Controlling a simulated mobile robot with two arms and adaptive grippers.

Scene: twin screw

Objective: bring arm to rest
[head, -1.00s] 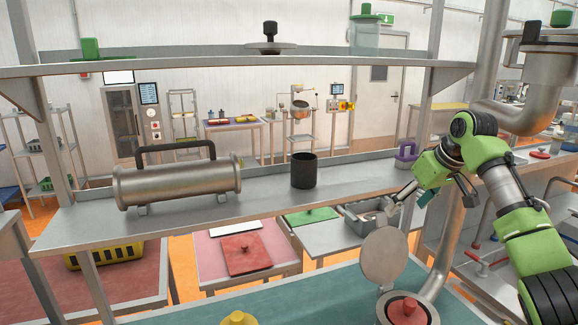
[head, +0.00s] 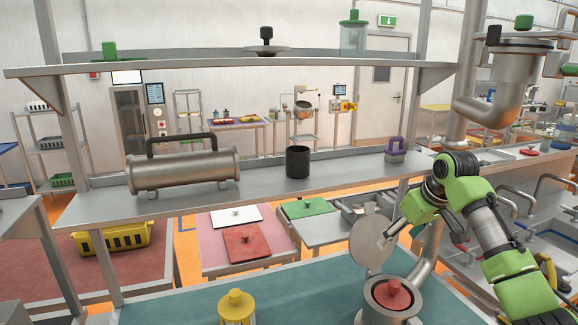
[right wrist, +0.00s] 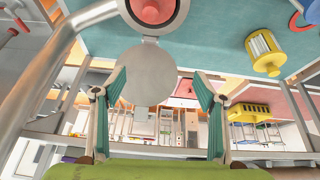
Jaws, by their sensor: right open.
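My right arm (head: 505,258), green and grey, comes in from the right in the head view. Its gripper (head: 393,228) hangs over the back of the teal table, just right of a round metal lid (head: 371,246) that stands up. In the right wrist view the two teal-padded fingers of the gripper (right wrist: 157,76) are spread wide with nothing held between them. The lid also shows there (right wrist: 147,77), between and beyond the fingers. I cannot tell the exact gap between fingers and lid. My left gripper is not in view.
Below the lid, a metal pot (head: 393,305) with a red knobbed piece (head: 392,293) stands on the teal table (head: 300,290). A yellow-topped jar (head: 236,306) is to its left. The shelf behind bears a steel cylinder (head: 185,172), a black cup (head: 298,161) and a purple piece (head: 394,155).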

